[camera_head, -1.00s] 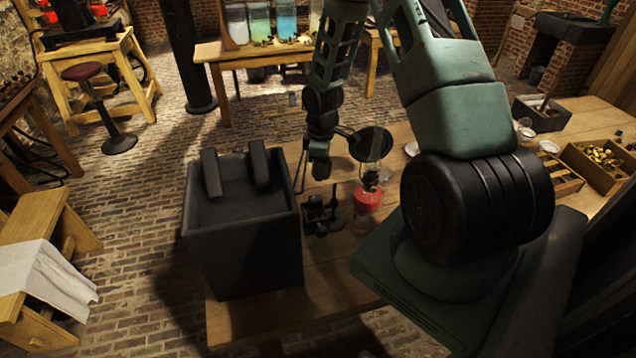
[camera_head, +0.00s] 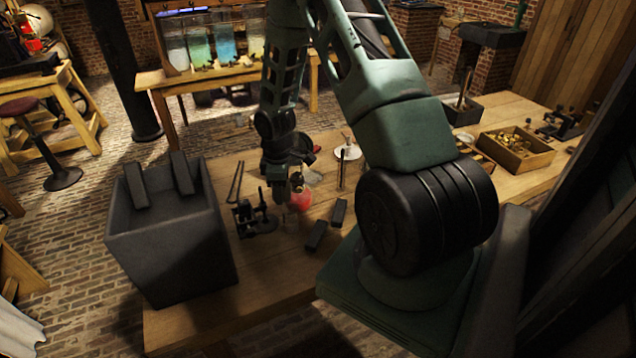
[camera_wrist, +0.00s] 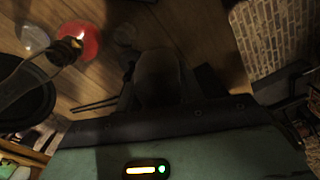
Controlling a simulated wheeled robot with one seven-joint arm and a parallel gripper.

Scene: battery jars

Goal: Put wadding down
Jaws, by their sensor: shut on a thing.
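My gripper (camera_head: 281,195) points down above the wooden bench, beside a lamp with a red base (camera_head: 301,200). In the wrist view it is shut on a dark, rounded lump (camera_wrist: 160,78). The lump lies in shadow, and I cannot tell for sure that it is the wadding. The red base also shows in the wrist view (camera_wrist: 80,42), to the left of the lump. I see no other thing that is clearly wadding.
A tall dark box (camera_head: 172,245) stands at the bench's left end. A small black apparatus (camera_head: 255,218) and dark blocks (camera_head: 315,236) are close to my gripper. A wooden tray (camera_head: 515,150) lies farther right. Bare bench (camera_head: 265,265) shows in front.

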